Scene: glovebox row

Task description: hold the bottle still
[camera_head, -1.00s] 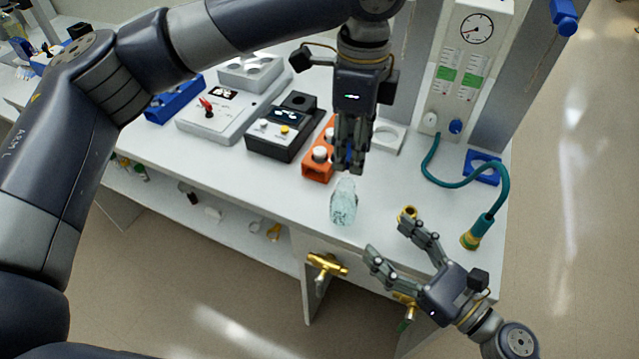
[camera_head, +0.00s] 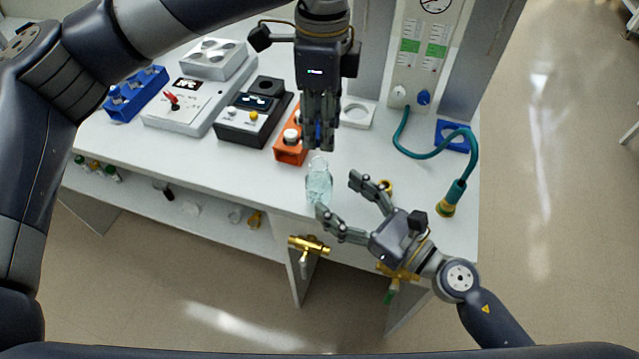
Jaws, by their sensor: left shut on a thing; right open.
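A clear, pale glass bottle (camera_head: 319,184) stands near the front edge of the white bench. My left gripper (camera_head: 319,147) points down right above the bottle's mouth. It is shut on a small blue cap (camera_head: 318,132), mostly hidden between the fingers. I cannot tell whether the cap still touches the bottle's neck. My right gripper (camera_head: 338,198) is open and empty, its fingers spread toward the bottle from the lower right. One fingertip is close to the bottle's lower side, and contact cannot be told.
An orange block (camera_head: 291,148) and a black device (camera_head: 253,117) stand left of the bottle. A flow meter panel (camera_head: 420,50) with a teal hose (camera_head: 430,155) is at the right. Brass valves (camera_head: 309,245) stick out below the bench's front edge (camera_head: 220,190).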

